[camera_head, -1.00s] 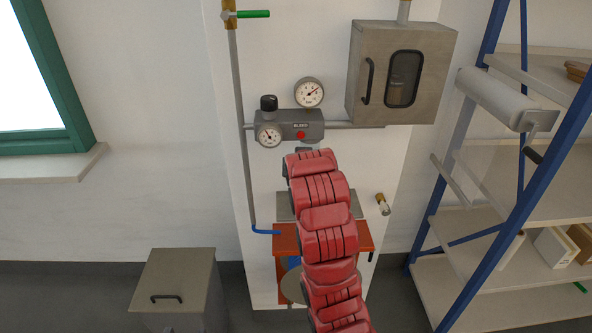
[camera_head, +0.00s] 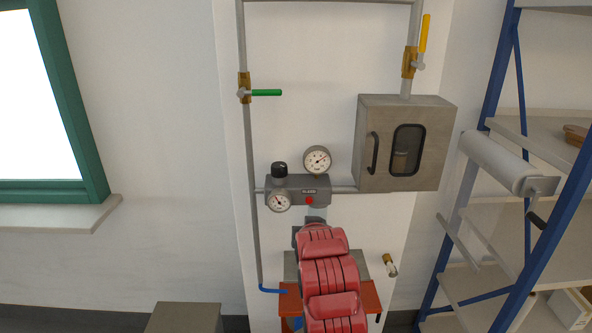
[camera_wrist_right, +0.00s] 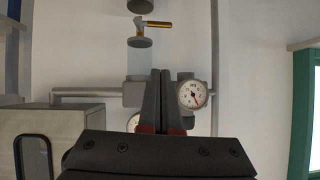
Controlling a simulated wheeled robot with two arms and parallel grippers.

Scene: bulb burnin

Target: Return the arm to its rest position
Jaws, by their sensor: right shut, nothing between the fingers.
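My right arm, with red links, rises from the bottom of the head view, and its gripper (camera_head: 314,218) is just below the grey regulator block (camera_head: 300,185) on the wall panel. The arm's links hide much of the gripper there. In the right wrist view the two dark fingers of my right gripper (camera_wrist_right: 160,100) are together with nothing between them. They overlap the regulator block in that picture; I cannot tell the gap between them. My left gripper is in neither view.
Two gauges (camera_head: 317,160) (camera_head: 278,201) sit at the block. A grey cabinet (camera_head: 405,145) is mounted at upper right, beside a blue-framed shelf rack (camera_head: 545,225). A red-orange shelf (camera_head: 371,300) lies behind the arm. A grey box (camera_head: 183,318) stands lower left. Bare wall (camera_head: 165,130) is free at left.

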